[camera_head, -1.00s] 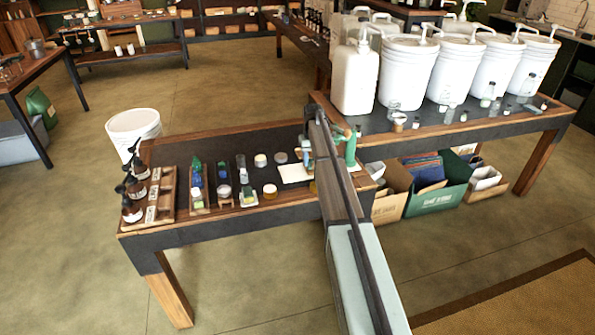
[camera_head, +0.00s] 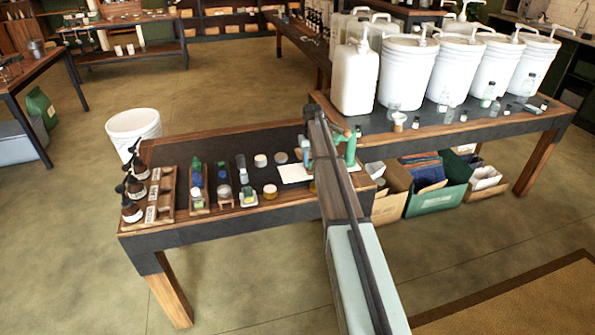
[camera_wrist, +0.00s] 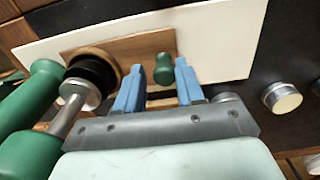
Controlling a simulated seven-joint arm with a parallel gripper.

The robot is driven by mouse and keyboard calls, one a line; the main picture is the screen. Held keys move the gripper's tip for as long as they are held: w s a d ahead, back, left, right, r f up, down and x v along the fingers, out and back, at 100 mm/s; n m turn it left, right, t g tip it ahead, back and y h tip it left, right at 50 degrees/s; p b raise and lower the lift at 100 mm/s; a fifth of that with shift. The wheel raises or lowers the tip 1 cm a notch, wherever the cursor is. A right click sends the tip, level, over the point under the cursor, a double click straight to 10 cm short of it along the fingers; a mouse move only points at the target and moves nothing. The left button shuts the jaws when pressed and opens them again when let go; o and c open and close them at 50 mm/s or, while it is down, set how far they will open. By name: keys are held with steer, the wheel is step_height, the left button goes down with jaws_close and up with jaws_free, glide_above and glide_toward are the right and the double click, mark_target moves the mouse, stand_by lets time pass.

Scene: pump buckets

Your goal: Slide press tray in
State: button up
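The press is green with a metal shaft and black round head (camera_wrist: 90,72) at the left of the wrist view; its green body (camera_head: 350,150) shows beside my arm in the head view. A wooden press tray (camera_wrist: 125,47) with a small green knob (camera_wrist: 164,72) lies near the head, over a white board (camera_wrist: 225,35). The board also shows in the head view (camera_head: 295,173). My gripper (camera_wrist: 158,68) is open, its two blue fingers apart with the knob between their tips. I cannot tell whether they touch it.
Small jars stand right of the gripper, one with a pale lid (camera_wrist: 282,98). Pump bottles (camera_head: 132,210) and jars share the dark table (camera_head: 215,147). White pump buckets (camera_head: 405,72) stand on the table to the right. Boxes (camera_head: 438,195) sit below.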

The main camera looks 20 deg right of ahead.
steer(key=shift+a+r, duration=0.1)
steer(key=shift+r, duration=3.45)
